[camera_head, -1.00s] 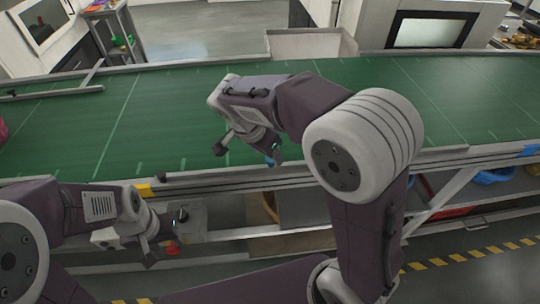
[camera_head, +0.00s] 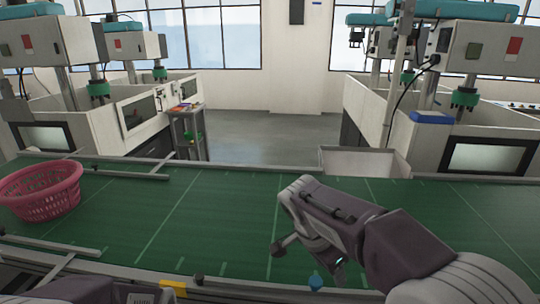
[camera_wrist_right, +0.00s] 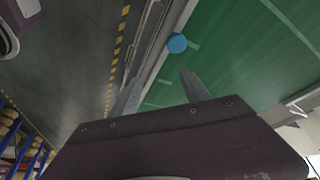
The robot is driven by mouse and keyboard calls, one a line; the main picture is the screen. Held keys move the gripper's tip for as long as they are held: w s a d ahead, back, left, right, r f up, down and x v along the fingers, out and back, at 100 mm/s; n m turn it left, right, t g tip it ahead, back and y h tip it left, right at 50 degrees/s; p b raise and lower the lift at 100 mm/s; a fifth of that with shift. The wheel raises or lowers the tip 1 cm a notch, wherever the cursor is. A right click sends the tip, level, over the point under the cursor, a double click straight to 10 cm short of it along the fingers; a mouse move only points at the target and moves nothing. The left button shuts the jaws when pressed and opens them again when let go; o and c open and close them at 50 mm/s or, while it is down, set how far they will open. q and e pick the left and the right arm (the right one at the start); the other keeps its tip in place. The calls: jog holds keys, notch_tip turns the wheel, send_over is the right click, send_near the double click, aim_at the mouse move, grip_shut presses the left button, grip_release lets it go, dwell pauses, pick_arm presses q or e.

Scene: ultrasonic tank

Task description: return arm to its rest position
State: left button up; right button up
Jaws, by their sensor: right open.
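My right arm reaches in from the lower right of the head view, over the green conveyor belt (camera_head: 200,220). My right gripper (camera_head: 308,262) points down near the belt's front edge, and its jaws are partly hidden by the wrist. In the right wrist view the two fingers of the right gripper (camera_wrist_right: 160,92) stand well apart with nothing between them. A small blue round thing (camera_head: 316,281) sits by the front rail; it also shows beyond the fingers in the right wrist view (camera_wrist_right: 177,43). Part of my left arm shows at the lower left; its gripper is out of sight.
A pink basket (camera_head: 42,192) stands on the belt at the far left. Grey guide rails (camera_head: 110,173) lie on the belt's left part. A pale bin (camera_head: 365,162) stands behind the belt. White tank machines (camera_head: 130,110) stand at the back on both sides, with open floor between.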

jog(key=s+d+f+n+y, duration=0.1)
jog(key=s+f+n+y, duration=0.1)
jog(key=s+f+n, duration=0.3)
jog(key=s+d+f+n+y, duration=0.1)
jog(key=s+f+n+y, duration=0.1)
jog(key=s+f+n, duration=0.4)
notch_tip(320, 180, down, 5)
jog(key=shift+d+f+n+g, duration=0.1)
jog(key=shift+d+n+g, duration=0.25)
jog(key=shift+n, duration=0.25)
